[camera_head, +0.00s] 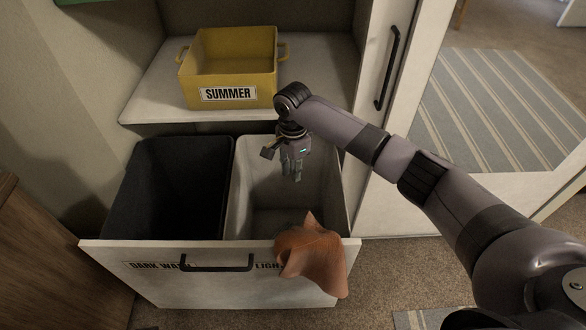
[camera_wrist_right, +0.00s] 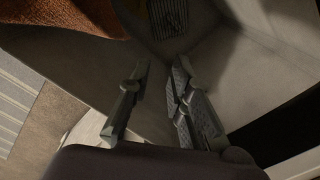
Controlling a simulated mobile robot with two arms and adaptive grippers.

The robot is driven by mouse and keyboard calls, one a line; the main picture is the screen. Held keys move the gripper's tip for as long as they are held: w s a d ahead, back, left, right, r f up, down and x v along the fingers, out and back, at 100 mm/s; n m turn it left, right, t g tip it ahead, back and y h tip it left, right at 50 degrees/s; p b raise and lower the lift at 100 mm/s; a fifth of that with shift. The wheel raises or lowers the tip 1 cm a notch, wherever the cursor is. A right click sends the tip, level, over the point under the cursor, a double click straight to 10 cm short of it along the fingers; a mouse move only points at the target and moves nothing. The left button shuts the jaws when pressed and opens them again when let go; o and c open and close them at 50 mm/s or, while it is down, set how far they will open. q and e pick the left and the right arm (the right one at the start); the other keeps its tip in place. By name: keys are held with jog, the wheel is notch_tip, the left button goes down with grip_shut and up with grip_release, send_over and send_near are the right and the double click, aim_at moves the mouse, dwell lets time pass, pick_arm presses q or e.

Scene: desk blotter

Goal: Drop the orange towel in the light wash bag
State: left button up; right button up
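The orange towel (camera_head: 312,258) hangs over the front edge of the drawer, at the light wash bag's side. Part of it lies over the rim and part hangs down outside, covering some of the label. It also shows at the top left of the right wrist view (camera_wrist_right: 62,16). The light wash bag (camera_head: 253,190) is the pale right compartment, and its visible floor is bare. My right gripper (camera_head: 292,175) points down over this bag, behind the towel and apart from it. In the right wrist view its fingers (camera_wrist_right: 162,70) are apart with nothing between them. My left gripper is out of view.
The dark wash bag (camera_head: 170,190) fills the left compartment of the pulled-out drawer (camera_head: 200,284), which has a black handle (camera_head: 217,264). A yellow bin (camera_head: 228,68) labelled SUMMER stands on the shelf behind. A cabinet door (camera_head: 385,130) and striped rug (camera_head: 490,100) are at right.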

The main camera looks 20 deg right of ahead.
jog(key=shift+o, duration=0.8)
jog(key=o, duration=0.5)
jog(key=shift+o, duration=0.5)
jog(key=o, duration=0.6)
